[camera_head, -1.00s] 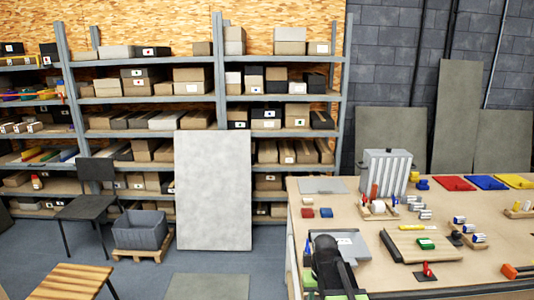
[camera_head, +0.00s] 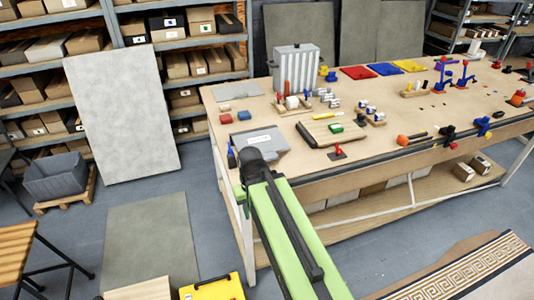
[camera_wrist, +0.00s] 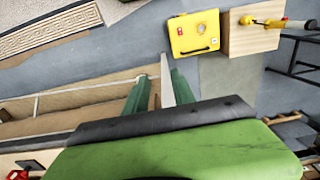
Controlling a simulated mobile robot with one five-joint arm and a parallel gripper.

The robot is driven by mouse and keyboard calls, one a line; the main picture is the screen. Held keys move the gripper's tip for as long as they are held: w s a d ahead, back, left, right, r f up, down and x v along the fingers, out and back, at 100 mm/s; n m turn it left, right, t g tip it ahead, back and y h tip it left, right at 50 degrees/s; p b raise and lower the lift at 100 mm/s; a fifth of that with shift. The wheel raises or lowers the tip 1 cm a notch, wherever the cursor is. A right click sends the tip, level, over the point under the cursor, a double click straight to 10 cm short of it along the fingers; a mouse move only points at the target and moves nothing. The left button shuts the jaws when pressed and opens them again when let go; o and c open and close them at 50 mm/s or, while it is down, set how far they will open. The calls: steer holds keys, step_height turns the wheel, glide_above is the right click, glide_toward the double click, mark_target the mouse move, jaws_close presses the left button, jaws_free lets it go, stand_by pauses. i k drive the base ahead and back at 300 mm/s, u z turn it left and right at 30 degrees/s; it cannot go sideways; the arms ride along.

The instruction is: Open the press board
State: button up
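A flat wooden board (camera_head: 316,134) with a dark edge lies on the workbench and bears a small green block (camera_head: 336,128). It looks like the press board, though I cannot be sure, and I cannot make out a hinge or catch. A red clamp-like piece (camera_head: 338,152) stands at its front edge. In the wrist view my gripper (camera_wrist: 160,82) has its two green fingers apart, with floor and a bench leg seen between them. In the head view my green arm reaches to the bench's left front corner, left of the board. The fingertips are hidden there.
A grey labelled case (camera_head: 262,141) lies beside my arm's end. A ribbed metal box (camera_head: 296,66) and several small parts stand behind the board. A yellow case (camera_head: 213,289) is on the floor side.

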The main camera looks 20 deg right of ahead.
mark_target(271, 142)
steer(key=z, duration=1.9)
steer(key=k, duration=1.35)
steer(key=u, duration=1.95)
steer(key=i, duration=1.05)
steer(key=u, duration=0.05)
